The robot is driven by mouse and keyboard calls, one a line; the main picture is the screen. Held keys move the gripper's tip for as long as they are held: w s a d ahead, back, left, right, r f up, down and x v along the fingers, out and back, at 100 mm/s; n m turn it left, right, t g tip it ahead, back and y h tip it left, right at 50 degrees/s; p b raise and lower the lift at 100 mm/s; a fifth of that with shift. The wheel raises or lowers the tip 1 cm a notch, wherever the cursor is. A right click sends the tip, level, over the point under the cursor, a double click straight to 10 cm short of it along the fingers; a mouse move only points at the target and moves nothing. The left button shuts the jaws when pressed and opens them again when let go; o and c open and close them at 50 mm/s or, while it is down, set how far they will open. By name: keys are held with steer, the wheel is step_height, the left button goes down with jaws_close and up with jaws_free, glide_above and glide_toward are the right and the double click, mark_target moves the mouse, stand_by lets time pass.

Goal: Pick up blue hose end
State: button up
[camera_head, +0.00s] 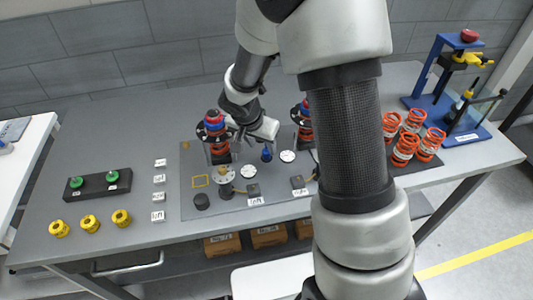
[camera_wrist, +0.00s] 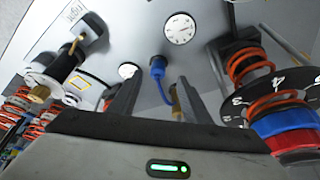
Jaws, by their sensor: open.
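The blue hose end (camera_wrist: 158,67) shows in the wrist view as a short blue fitting with a thin curved blue tail. It appears between and just beyond the tips of my gripper (camera_wrist: 157,90), whose two dark fingers are apart with nothing held. Whether either finger touches it cannot be told. In the head view the blue hose end (camera_head: 267,154) stands on the grey fixture plate (camera_head: 225,205), just below the end of my arm. My fingers are hard to make out in that view.
A spring strut with a blue and red top (camera_wrist: 285,125) is close on the right in the wrist view. Orange springs (camera_head: 405,148) stand to the right.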

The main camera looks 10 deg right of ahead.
mark_target(266, 151)
steer(key=x, duration=0.5)
steer(key=shift+s+d, duration=0.1)
steer(key=shift+d, duration=0.1)
jaws_close()
